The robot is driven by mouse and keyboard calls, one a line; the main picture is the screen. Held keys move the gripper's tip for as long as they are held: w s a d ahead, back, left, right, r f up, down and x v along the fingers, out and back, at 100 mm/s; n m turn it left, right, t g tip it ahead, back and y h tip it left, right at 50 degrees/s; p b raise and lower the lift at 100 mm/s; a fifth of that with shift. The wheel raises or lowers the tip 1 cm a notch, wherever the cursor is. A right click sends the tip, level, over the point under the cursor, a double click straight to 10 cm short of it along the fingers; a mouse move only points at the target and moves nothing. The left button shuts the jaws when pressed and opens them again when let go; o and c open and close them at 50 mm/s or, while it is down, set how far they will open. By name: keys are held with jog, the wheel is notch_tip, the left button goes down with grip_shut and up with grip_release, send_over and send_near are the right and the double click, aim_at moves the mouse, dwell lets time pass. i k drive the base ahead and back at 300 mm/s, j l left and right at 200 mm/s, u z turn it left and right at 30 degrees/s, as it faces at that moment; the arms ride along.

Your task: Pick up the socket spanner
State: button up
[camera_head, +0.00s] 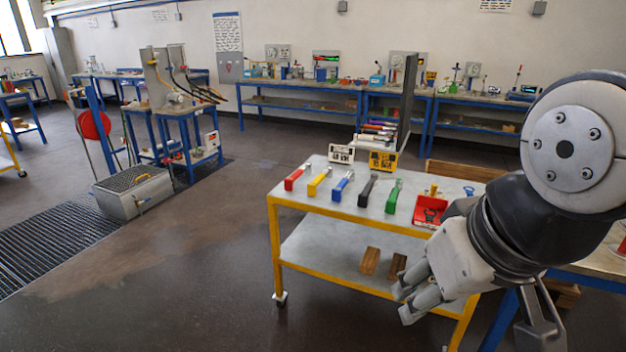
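My gripper (405,302) is at the lower right, in front of the cart's right side and apart from the row of tools. I see nothing held in it, but its finger gap does not show clearly.
A red tray (430,211) sits on the cart's right side, partly near my arm. A yellow box (383,160) and a white box (341,154) stand behind the tools. Wooden blocks (370,261) lie on the lower shelf.

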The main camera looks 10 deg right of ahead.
aim_at(363, 198)
jog(key=j+z, duration=0.55)
jog(key=i+l+u, duration=0.3)
jog(key=i+l, duration=0.5)
jog(key=i, duration=0.2)
jog(key=i+l+u, duration=0.3)
jog(key=i+l, duration=0.55)
jog(key=l, duration=0.2)
